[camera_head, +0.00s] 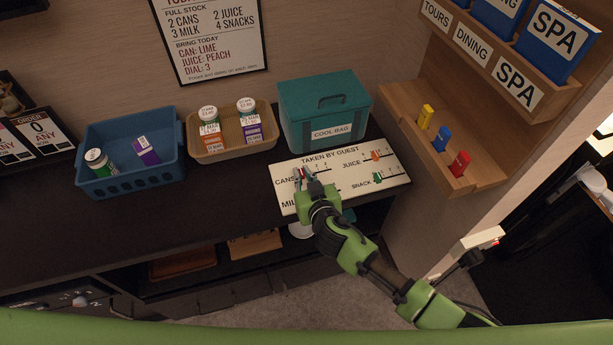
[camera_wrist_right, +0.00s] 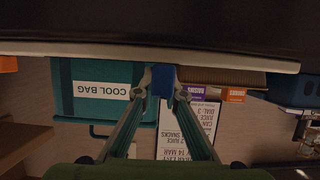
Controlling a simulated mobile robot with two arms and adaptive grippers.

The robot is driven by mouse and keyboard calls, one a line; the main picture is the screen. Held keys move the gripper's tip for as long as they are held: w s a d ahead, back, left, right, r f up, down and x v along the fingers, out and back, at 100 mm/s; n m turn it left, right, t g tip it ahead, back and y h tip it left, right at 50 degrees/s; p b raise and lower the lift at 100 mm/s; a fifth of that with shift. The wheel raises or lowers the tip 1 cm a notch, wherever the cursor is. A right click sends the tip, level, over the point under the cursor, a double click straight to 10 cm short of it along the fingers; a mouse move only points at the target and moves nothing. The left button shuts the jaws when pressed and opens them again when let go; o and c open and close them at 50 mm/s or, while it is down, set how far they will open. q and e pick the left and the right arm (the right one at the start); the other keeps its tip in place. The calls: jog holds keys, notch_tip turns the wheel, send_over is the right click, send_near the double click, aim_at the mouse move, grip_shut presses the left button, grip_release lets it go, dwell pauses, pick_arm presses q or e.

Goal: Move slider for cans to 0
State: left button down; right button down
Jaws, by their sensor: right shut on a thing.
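The white "Taken by guest" board (camera_head: 325,162) lies on the dark counter, with rows for cans, juice, snack and one partly hidden row starting "Mi". My right gripper (camera_head: 304,176) is over the cans row, fingers pointing at the board. The orange juice slider (camera_head: 376,155) and green snack slider (camera_head: 377,178) stand clear. My left gripper is not in view.
A teal cool bag (camera_head: 322,108) stands just behind the board. A tan basket (camera_head: 232,145) and a blue basket (camera_head: 125,168) with items stand to the left. A wooden shelf (camera_head: 455,170) with small coloured blocks is at the right. The front counter left of the board is clear.

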jog(key=shift+s+a, duration=0.1)
jog(key=shift+a, duration=0.1)
jog(key=c, duration=2.1)
grip_release()
jog(key=shift+a, duration=0.1)
jog(key=shift+s+d+r, duration=0.1)
jog(key=shift+s+d, duration=0.15)
jog(key=shift+s, duration=0.05)
jog(key=v, duration=1.1)
jog(key=shift+s+r, duration=0.1)
jog(key=shift+r, duration=0.05)
